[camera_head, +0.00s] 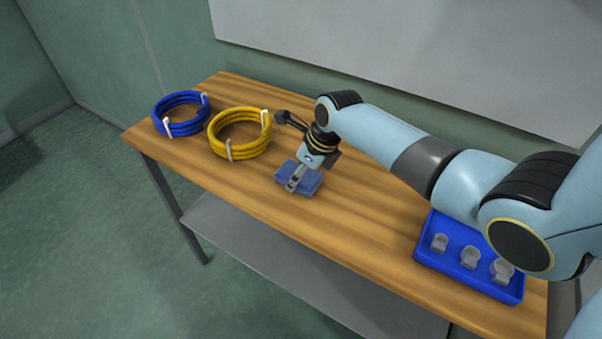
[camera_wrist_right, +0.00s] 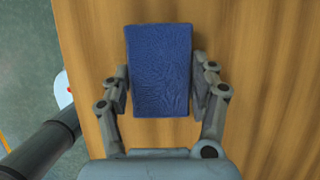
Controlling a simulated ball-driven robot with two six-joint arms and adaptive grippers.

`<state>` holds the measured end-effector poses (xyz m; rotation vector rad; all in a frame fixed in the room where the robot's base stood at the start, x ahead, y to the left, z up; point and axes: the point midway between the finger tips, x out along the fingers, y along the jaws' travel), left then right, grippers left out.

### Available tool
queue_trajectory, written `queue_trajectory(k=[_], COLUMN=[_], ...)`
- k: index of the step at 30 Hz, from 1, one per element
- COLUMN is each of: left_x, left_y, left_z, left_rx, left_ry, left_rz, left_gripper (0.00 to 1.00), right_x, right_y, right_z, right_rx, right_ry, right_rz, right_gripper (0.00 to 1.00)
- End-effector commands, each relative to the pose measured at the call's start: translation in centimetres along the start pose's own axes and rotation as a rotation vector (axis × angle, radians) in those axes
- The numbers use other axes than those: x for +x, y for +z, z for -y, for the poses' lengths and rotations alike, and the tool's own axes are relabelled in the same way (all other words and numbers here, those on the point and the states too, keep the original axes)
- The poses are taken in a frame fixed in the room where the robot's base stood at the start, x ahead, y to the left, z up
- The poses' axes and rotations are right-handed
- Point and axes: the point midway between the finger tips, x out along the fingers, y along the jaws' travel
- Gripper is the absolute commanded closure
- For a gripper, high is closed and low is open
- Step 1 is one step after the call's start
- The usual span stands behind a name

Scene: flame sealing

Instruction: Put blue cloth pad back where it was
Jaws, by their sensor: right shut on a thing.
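The blue cloth pad (camera_head: 311,182) is at the middle of the wooden table, near its front edge. My right gripper (camera_head: 296,182) comes down on it from above and is shut on it. In the right wrist view the blue cloth pad (camera_wrist_right: 160,65) fills the space between the two fingers of my right gripper (camera_wrist_right: 162,92), one on each long side. I cannot tell whether the pad touches the table top. My left gripper is not in view.
A blue coiled hose (camera_head: 180,127) and a yellow coiled hose (camera_head: 240,146) lie at the table's left end. A blue tray (camera_head: 450,262) with several clear pieces is at the right, partly under my arm. The wooden table (camera_head: 370,215) is bare between pad and tray.

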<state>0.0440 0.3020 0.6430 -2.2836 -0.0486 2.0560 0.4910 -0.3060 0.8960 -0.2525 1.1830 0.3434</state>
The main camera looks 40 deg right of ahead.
Motion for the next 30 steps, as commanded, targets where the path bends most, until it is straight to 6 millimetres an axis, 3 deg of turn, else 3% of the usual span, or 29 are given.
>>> queue_trajectory(k=[9, 10, 15, 25, 30], left_x=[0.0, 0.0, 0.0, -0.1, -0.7], left_y=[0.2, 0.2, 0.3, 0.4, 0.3], left_z=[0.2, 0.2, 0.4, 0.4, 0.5], left_rx=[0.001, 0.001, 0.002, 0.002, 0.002], left_ry=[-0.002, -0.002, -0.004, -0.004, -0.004], left_rz=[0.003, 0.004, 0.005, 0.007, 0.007], left_gripper=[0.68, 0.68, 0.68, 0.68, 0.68], right_x=[0.3, 0.3, 0.3, -0.1, -2.7], right_y=[-0.1, -0.1, -0.1, -0.1, -0.1], right_z=[0.0, 0.0, 0.0, 0.0, 0.1], right_rx=[0.000, 0.000, 0.000, -0.001, -0.002], right_ry=[0.000, 0.000, 0.000, -0.001, -0.003], right_rz=[0.001, 0.001, 0.001, 0.001, 0.002], right_gripper=[0.86, 0.37, 0.16, 0.16, 0.16])
